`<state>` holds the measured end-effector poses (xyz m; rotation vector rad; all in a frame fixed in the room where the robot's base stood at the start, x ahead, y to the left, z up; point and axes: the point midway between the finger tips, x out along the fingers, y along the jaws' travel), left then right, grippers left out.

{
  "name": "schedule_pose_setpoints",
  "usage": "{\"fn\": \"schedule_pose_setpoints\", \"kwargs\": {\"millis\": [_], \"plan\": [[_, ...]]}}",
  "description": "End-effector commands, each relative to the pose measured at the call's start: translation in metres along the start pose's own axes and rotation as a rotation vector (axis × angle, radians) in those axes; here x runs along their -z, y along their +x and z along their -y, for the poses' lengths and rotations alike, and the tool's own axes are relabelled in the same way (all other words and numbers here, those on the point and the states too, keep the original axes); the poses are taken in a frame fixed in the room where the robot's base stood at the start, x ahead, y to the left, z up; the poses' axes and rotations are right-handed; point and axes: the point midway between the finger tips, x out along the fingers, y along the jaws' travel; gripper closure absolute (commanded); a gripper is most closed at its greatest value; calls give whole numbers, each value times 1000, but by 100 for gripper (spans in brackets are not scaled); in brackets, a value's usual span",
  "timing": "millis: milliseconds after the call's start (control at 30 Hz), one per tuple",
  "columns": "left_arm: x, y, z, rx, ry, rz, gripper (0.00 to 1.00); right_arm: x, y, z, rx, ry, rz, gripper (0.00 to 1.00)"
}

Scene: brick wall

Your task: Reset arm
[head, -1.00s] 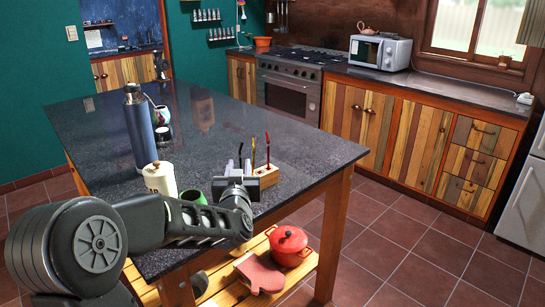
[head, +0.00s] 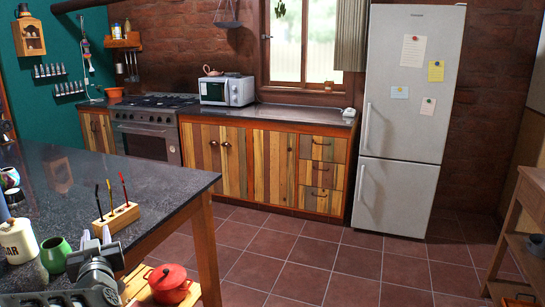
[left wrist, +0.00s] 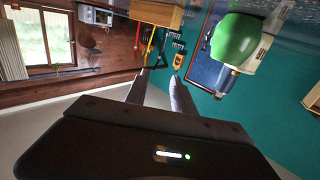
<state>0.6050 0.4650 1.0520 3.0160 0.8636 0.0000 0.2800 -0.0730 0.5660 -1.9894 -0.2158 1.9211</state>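My left gripper (head: 101,240) is at the lower left of the head view, above the dark stone island top (head: 150,183). It is beside a green cup (head: 55,254) and a white sugar canister (head: 18,241). In the left wrist view, which is upside down, the two fingers (left wrist: 159,76) stand apart with nothing between them. The green cup (left wrist: 236,38) shows at the upper right of that view, apart from the fingers. My right gripper is not in view.
A wooden block (head: 116,217) with coloured tools stands on the island just past my left gripper. A red pot (head: 169,284) is on the shelf below. Tiled floor (head: 300,265) is open toward the fridge (head: 408,110). A wooden stand (head: 518,240) is at right.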

Motion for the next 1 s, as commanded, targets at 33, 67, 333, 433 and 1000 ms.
{"fn": "schedule_pose_setpoints", "kwargs": {"millis": [33, 67, 333, 433, 1000], "plan": [[-3, 0, -2, -9, -33, 12, 70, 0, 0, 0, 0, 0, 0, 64], [-6, 0, -5, -19, -52, 24, 70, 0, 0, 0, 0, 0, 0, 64], [-59, -14, -32, -111, -133, 170, 70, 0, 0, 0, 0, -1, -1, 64], [-88, -22, -45, -143, -153, 240, 70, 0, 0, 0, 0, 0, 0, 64], [-368, -233, -159, -422, -180, 1046, 70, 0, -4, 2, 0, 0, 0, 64]]}}
